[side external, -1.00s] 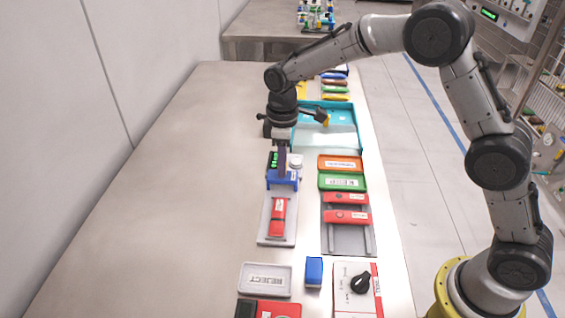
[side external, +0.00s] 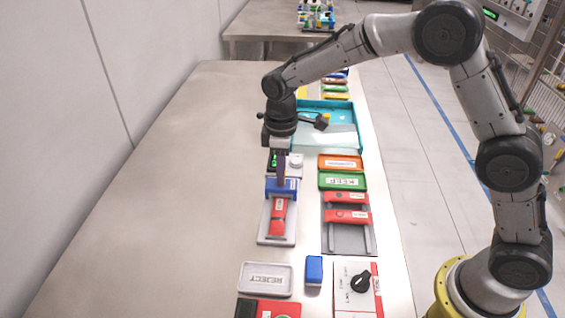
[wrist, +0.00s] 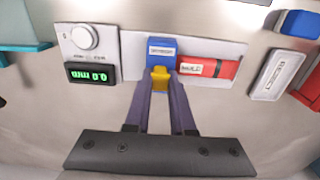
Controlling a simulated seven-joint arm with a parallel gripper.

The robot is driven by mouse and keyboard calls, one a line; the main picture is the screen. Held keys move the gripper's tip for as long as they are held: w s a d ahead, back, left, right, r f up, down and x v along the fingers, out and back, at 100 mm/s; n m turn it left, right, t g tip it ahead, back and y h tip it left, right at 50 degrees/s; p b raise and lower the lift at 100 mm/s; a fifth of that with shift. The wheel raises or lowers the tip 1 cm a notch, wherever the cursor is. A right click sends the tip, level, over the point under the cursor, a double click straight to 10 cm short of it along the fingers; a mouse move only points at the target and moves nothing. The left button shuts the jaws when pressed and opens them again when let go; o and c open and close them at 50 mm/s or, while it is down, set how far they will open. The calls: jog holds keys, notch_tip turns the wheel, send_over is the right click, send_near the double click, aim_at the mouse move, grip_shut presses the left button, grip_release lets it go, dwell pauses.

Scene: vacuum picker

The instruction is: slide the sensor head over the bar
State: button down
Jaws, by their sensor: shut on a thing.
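My gripper (side external: 281,178) is shut on the sensor head (side external: 274,188), a blue block with a white label. In the wrist view the fingers (wrist: 160,84) pinch a yellow grip on the near side of the blue sensor head (wrist: 162,46). The red bar (side external: 278,216), with a white label, lies lengthwise on a grey base plate (side external: 264,234). The sensor head stands at the bar's far end, touching or overlapping it. In the wrist view the red bar (wrist: 222,69) runs out to the right of the head. Whether the head straddles the bar's end is hidden.
A gauge with a knob and a green display (wrist: 90,73) reading 0.0 mm sits beyond the base plate. A grey REJECT tray (side external: 265,279) and a blue block (side external: 314,270) lie nearer. Green KEEP (side external: 342,182) and orange trays are to the right. The table's left side is clear.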

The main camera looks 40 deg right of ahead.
jog(key=s+a, duration=0.5)
jog(key=shift+s+a, duration=0.2)
jog(key=shift+a, duration=0.05)
jog(key=c, duration=0.8)
grip_release()
jog(key=shift+o, duration=0.2)
jog(key=shift+r, duration=0.1)
notch_tip(320, 180, up, 14)
